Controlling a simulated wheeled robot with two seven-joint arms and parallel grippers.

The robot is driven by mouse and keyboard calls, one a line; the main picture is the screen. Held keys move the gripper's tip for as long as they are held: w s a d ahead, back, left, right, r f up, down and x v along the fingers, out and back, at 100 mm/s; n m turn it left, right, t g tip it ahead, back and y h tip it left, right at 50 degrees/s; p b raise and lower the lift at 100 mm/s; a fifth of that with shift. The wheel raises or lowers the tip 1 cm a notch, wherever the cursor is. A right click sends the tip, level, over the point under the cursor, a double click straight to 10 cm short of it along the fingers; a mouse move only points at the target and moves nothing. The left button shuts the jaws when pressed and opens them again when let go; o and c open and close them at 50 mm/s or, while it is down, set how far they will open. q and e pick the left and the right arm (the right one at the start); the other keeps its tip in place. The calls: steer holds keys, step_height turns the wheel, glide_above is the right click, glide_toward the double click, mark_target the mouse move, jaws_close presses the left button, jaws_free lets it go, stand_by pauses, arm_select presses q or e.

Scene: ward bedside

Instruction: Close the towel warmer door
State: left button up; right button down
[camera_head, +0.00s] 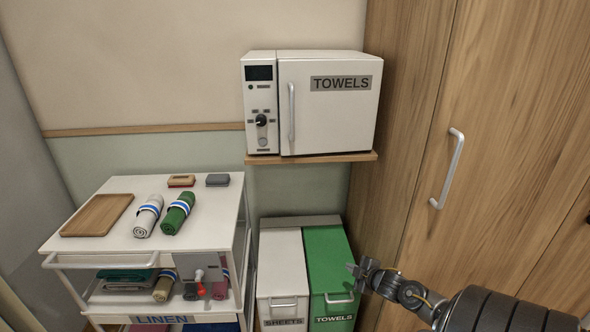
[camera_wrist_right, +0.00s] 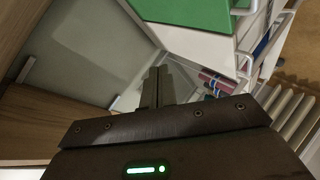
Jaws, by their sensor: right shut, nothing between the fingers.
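The white towel warmer (camera_head: 260,84) stands on a wooden wall shelf at the upper centre of the head view. Its door (camera_head: 335,120), labelled TOWELS, has a vertical handle (camera_head: 291,112) at its left edge. The door looks flush with the control panel, with no clear gap between them. My right gripper (camera_head: 356,272) is at the lower right, well below the warmer and in front of the green bin. In the right wrist view its fingers (camera_wrist_right: 155,88) are together and empty. My left gripper is not in view.
A green TOWELS bin (camera_head: 325,250) and a white SHEETS bin (camera_head: 281,262) stand below the shelf (camera_head: 312,158). A linen cart (camera_head: 110,242) with rolled towels and a wooden tray stands at the left. A tall wooden cabinet (camera_head: 500,120) closes off the right side.

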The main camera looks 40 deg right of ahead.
steer(key=w+r+n+t+y, duration=0.1)
steer(key=w+r+n+t, duration=0.15)
steer(key=r, duration=0.65)
steer(key=w+r+n+t+y, duration=0.15)
steer(key=w+r, duration=0.25)
steer(key=r, duration=0.4)
steer(key=n+t+y, duration=0.2)
steer(key=n+y, duration=0.2)
steer(key=n, duration=0.4)
glide_toward(284, 155)
steer(key=s+a, duration=0.1)
steer(key=s, duration=0.7)
steer(key=shift+w+d+f+p+x, duration=0.1)
steer(key=shift+d+p+x, duration=0.5)
steer(key=shift+x, duration=1.6)
steer(key=shift+w+d+f+p+x, duration=0.1)
steer(key=shift+d+p+x, duration=0.2)
steer(key=shift+p+x, duration=1.25)
steer(key=shift+w+d+p+x, duration=0.1)
steer(key=shift+d+x, duration=0.35)
steer(key=shift+x, duration=2.4)
